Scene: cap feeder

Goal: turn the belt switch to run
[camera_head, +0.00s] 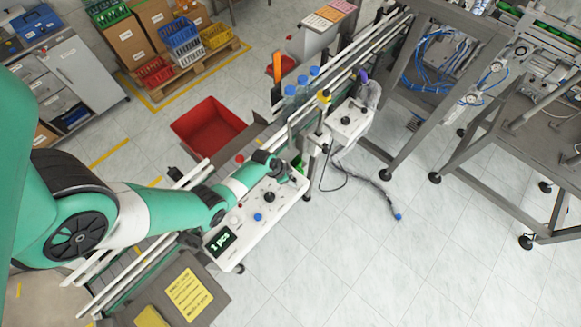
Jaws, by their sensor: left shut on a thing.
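The white control panel (249,232) slopes beside the conveyor in the middle of the view. It carries a black knob (269,196), a blue button (258,217) and a lit display (222,241) reading "1 pcs". My left gripper (284,174) is at the far end of this panel, its jaws shut on a small part there, which appears to be the belt switch. The fingers and wrist hide most of that part, so its setting cannot be read. My right gripper is not in view.
A red bin (209,128) stands on the floor behind the conveyor. Blue-capped bottles (301,84) stand along the line. A second white box with a knob (349,121) is farther along. Metal frames (470,60) fill the right. The floor at lower right is clear.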

